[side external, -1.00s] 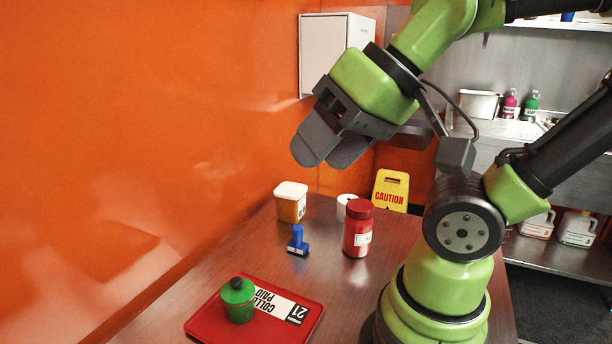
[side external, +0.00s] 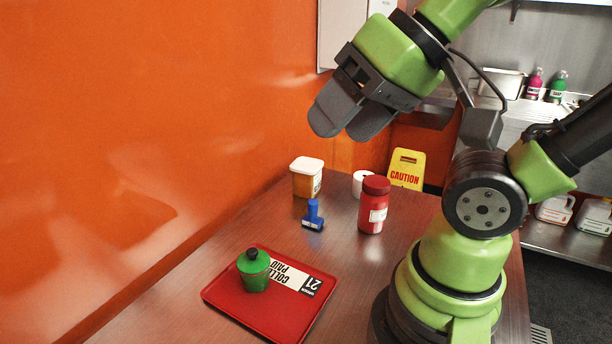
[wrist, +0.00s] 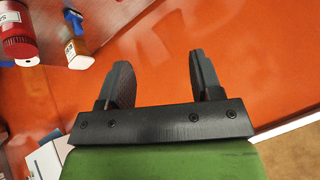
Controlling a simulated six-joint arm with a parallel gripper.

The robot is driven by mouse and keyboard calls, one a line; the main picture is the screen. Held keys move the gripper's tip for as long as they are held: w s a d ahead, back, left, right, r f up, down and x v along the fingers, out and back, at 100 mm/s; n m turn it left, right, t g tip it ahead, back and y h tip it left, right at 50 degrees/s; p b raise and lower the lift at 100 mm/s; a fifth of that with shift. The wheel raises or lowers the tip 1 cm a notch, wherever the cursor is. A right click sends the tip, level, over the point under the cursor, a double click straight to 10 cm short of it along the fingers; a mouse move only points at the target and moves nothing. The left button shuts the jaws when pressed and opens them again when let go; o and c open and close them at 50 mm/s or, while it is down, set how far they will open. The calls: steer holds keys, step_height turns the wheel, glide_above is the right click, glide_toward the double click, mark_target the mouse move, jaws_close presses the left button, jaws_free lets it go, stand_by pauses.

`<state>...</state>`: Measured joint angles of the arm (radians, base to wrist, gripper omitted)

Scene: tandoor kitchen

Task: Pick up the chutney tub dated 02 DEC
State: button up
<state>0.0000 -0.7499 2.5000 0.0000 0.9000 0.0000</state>
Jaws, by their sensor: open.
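A tub (side external: 306,182) with a white lid and orange-yellow contents stands upright at the back left of the table. Its label is too small to read, so I cannot tell its date. It also shows in the wrist view (wrist: 76,48), at the upper left. My gripper (side external: 343,128) is open and empty, high above the table's back and above the tub in the picture. In the wrist view my gripper (wrist: 158,60) has its fingers apart with only the orange wall between them, and the tub lies off to the left of them.
A blue stamp-like tool (side external: 313,216) and a red jar (side external: 373,208) stand near the tub. A white roll (side external: 361,183) is behind the jar. A green container (side external: 254,272) stands on a red tray (side external: 234,302) in front. An orange wall (side external: 120,150) borders the left side.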

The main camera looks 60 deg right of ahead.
steer(key=o, duration=0.7)
steer(key=shift+c, duration=0.2)
steer(key=w+d+r+m+h, duration=0.1)
steer(key=w+d+m, duration=0.1)
steer(key=w+m, duration=0.2)
steer(key=w+d+r+m, duration=0.1)
steer(key=w+d+m, duration=0.2)
steer(key=w+m, duration=0.15)
steer(key=m+g, duration=0.3)
steer(key=m, duration=1.9)
glide_above(308, 164)
steer(key=s, duration=0.2)
steer(key=shift+h, duration=0.3)
steer(key=f, duration=1.9)
steer(key=shift+s+f, duration=0.2)
steer(key=shift+f, duration=0.05)
steer(key=shift+m, duration=0.35)
steer(key=x, duration=0.4)
steer(key=shift+d+f, duration=0.15)
steer(key=shift+f, duration=0.15)
steer(key=shift+x, duration=2.95)
